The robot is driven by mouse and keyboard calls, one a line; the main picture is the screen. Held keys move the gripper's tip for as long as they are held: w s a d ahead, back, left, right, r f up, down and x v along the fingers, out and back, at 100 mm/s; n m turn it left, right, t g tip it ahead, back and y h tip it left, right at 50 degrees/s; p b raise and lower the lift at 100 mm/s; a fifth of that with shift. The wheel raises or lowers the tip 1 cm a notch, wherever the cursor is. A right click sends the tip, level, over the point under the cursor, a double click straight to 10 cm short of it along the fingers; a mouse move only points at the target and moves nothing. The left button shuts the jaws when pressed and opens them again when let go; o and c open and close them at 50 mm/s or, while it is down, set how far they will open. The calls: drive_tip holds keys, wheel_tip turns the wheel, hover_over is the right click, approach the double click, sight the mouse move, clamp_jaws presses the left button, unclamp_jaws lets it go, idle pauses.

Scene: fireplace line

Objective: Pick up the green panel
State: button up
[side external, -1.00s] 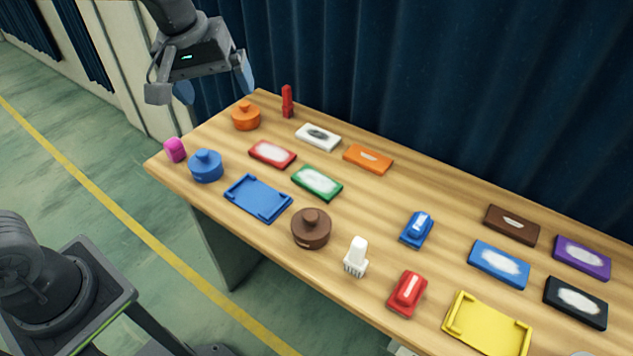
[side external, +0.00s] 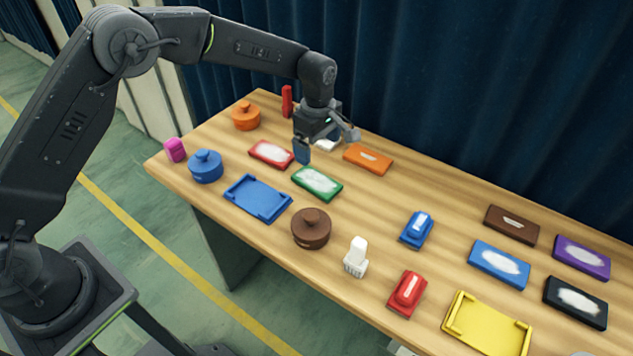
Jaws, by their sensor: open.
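The green panel (side external: 317,183) lies flat on the wooden table, left of the middle, with a whitish patch on its top. My gripper (side external: 326,150) is open and empty. It hangs above the table just behind the green panel in the picture, apart from it. One finger shows near the red panel's right end and the other points toward the orange panel. The gripper covers most of the white panel (side external: 326,145).
Close by lie a red panel (side external: 271,154), an orange panel (side external: 368,159), a blue tray (side external: 258,198) and a brown round lidded piece (side external: 311,229). Several panels, small blocks and a yellow tray (side external: 487,325) lie to the right. A dark curtain (side external: 460,90) hangs behind the table.

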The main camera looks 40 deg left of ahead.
sight(317, 180)
wheel_tip(317, 180, down, 11)
drive_tip(key=shift+a+r, duration=0.1)
drive_tip(key=shift+a, duration=0.05)
idle(0.4)
drive_tip(key=c, duration=1.1)
